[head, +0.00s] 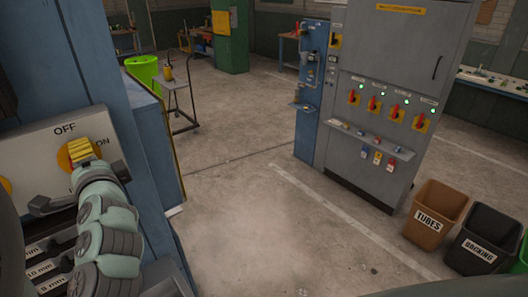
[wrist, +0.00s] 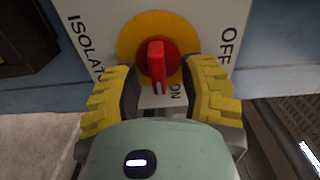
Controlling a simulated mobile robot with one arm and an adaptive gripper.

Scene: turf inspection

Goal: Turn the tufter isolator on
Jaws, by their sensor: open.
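The tufter isolator is a red rotary handle (wrist: 157,62) on a yellow disc (wrist: 128,38) in the wrist view. Its pale panel (head: 40,145) is at the left of the head view, with OFF above the disc and ON to its right. In the wrist view OFF is at the right and ON below. The handle lies roughly up-down there, its lower end towards ON. My gripper (wrist: 166,82) is open, its yellow fingers either side of the handle with visible gaps. In the head view my gripper (head: 82,150) hides the handle and part of the disc.
A grey cabinet (head: 400,60) with several red-and-yellow switches and lit green lamps stands at the right. A brown TUBES bin (head: 435,212) and a black BACKING bin (head: 484,238) stand beside it. A small trolley (head: 180,88) stands behind. The middle floor is clear.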

